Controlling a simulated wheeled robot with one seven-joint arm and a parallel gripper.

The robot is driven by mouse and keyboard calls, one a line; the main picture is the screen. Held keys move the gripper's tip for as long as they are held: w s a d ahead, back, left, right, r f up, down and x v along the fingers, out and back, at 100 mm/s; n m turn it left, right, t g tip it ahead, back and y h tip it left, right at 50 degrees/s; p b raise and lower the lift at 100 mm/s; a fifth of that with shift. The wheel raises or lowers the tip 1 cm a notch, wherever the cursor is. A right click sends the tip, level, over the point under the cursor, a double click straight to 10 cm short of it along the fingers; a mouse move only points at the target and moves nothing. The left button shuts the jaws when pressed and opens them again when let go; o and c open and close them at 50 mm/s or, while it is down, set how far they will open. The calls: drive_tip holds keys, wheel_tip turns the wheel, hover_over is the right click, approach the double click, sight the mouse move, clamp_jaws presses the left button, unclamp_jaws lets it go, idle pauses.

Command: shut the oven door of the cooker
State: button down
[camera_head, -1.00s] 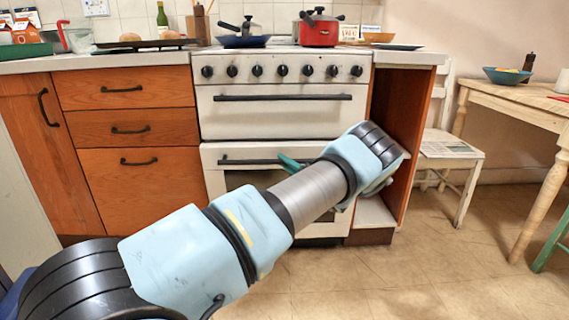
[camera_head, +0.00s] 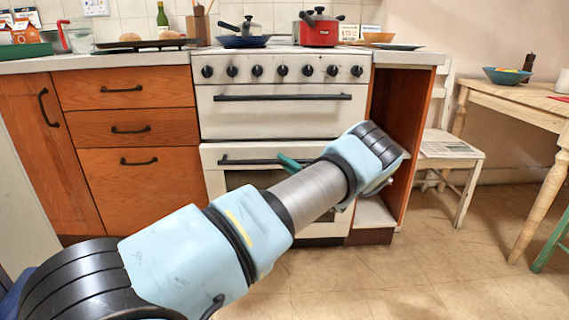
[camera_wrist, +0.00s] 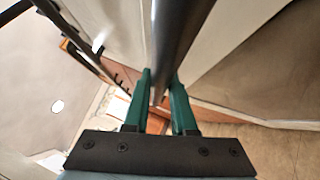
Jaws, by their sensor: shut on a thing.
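The white cooker (camera_head: 222,128) stands in the middle of the head view, with an upper door and a lower oven door (camera_head: 213,182). The oven door looks upright and close to flush with the cooker front; I cannot tell whether a small gap remains. Its dark bar handle (camera_head: 245,161) runs across its top. My gripper (camera_head: 290,162) is at this handle, mostly hidden behind my arm, with one green finger showing. In the wrist view my gripper (camera_wrist: 158,95) has its two green fingers either side of the dark handle bar (camera_wrist: 175,40), shut on it.
Wooden drawers (camera_head: 130,128) stand left of the cooker and an open shelf unit (camera_head: 404,140) right of it. A red pot (camera_head: 319,33) and a blue pan (camera_head: 243,42) sit on the hob. A white chair (camera_head: 450,160) and wooden table (camera_head: 510,98) are at the right. The floor in front is clear.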

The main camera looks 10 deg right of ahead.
sight(286, 154)
drive_tip(key=shift+m+h, duration=0.4)
drive_tip(key=shift+m, duration=0.2)
drive_tip(key=w, duration=0.3)
drive_tip(key=w+d, duration=0.1)
drive_tip(key=shift+w+r, duration=0.35)
drive_tip(key=shift+w, duration=0.05)
drive_tip(key=shift+w+r+g, duration=0.1)
drive_tip(key=shift+w+g, duration=0.1)
drive_tip(key=shift+g, duration=0.1)
drive_tip(key=c, duration=0.7)
unclamp_jaws()
drive_tip(key=shift+c, duration=0.2)
drive_tip(key=p+v, duration=0.1)
drive_tip(key=v, duration=0.9)
drive_tip(key=shift+s+d, duration=0.2)
drive_tip(key=shift+s, duration=0.1)
